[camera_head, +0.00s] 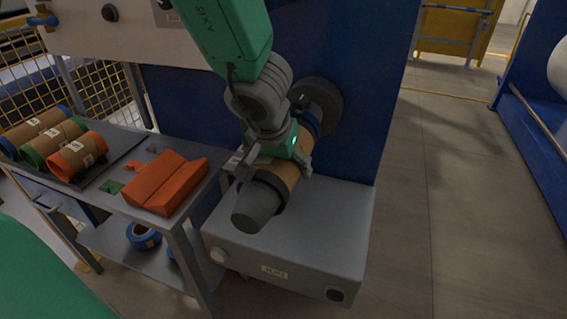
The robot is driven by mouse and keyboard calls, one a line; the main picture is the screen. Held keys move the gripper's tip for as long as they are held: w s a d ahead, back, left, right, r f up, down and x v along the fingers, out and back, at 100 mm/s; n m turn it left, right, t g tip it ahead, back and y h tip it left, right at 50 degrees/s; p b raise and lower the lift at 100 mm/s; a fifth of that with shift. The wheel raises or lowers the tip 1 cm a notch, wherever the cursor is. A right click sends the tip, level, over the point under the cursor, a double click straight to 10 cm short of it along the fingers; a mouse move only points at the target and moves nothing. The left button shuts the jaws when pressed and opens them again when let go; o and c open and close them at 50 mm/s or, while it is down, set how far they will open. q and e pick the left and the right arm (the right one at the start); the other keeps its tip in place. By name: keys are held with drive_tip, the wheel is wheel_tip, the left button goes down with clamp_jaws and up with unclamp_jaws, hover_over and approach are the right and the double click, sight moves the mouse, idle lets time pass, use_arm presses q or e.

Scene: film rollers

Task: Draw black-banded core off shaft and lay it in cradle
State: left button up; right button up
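A brown core (290,172) sits on a shaft jutting from the blue machine. The shaft's dark grey tapered end (258,206) points toward me. A dark band shows near the core's front end, and something blue shows behind the gripper at its rear. My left gripper (275,168) comes down from above and straddles the core, one finger on each side. I cannot tell whether the fingers press on it. The cradle is probably the orange-red V-shaped block (168,184) on the cart at left, and it is empty. My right gripper is not in view.
The grey cart (195,215) holds several brown cores with blue, green and orange bands (75,158) at its left. Blue-edged rolls (144,236) lie on its lower shelf. A grey box (300,235) stands under the shaft. The floor at right is clear.

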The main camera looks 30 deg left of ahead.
use_arm(q)
drive_tip(key=shift+s+b, duration=0.35)
drive_tip(key=shift+s, duration=0.55)
drive_tip(key=shift+s+d+r+b, duration=0.1)
drive_tip(key=shift+s+d+b, duration=0.1)
drive_tip(key=shift+s, duration=0.6)
drive_tip(key=shift+s+d+r+b, duration=0.1)
drive_tip(key=shift+s+d+b, duration=0.1)
drive_tip(key=shift+s, duration=0.55)
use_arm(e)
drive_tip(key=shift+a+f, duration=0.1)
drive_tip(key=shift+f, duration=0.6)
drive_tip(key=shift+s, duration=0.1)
